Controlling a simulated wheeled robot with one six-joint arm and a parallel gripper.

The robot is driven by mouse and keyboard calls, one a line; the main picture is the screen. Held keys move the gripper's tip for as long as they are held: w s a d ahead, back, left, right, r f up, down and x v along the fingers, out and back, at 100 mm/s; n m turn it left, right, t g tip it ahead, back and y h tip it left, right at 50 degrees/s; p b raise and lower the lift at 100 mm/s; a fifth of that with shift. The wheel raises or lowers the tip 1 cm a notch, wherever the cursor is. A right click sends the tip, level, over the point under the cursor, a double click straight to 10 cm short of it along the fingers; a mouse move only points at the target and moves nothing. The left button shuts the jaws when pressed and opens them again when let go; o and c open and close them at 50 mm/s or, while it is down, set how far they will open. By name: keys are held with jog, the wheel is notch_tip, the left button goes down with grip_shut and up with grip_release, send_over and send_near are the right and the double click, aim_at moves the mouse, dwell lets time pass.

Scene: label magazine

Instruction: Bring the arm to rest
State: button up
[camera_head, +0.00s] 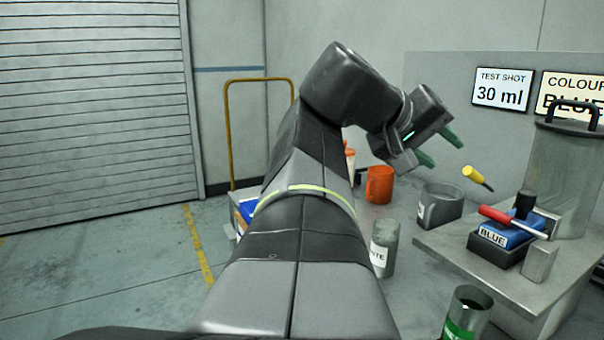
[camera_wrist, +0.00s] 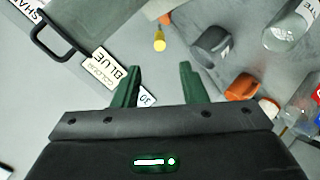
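My gripper (camera_head: 438,147) is raised in the air at the end of my bent arm, with its green fingers spread apart. In the wrist view the gripper (camera_wrist: 158,88) has nothing between its fingertips. It is above and to the left of the grey bench (camera_head: 448,247) in the head view. It touches nothing that I can see. My arm hides part of the floor and some items behind it.
The bench carries a blue block (camera_head: 508,233) labelled BLUE, a red-handled tool (camera_head: 497,215) and a tall container (camera_head: 562,180). Nearby are a yellow-handled tool (camera_head: 473,174), a grey jug (camera_head: 439,206), an orange mug (camera_head: 379,185) and a grey jar (camera_head: 384,247). Left floor is clear.

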aim_at(476, 172)
jog(key=b+x, duration=0.2)
jog(key=x, duration=1)
jog(key=shift+d+f+b, duration=0.2)
jog(key=shift+f+b, duration=0.1)
jog(key=shift+b, duration=0.1)
jog(key=shift+w+d+r+p, duration=0.3)
jog(key=shift+d+p, duration=0.2)
jog(key=shift+p, duration=0.4)
jog(key=shift+r+p, duration=0.1)
jog(key=shift+p, duration=0.3)
jog(key=y+p, duration=0.1)
jog(key=p, duration=0.2)
jog(key=shift+w+d+r+g, duration=0.1)
jog(key=shift+d+g, duration=0.05)
jog(key=shift+g, duration=0.25)
jog(key=shift+y+p, duration=0.4)
jog(key=shift+p, duration=0.05)
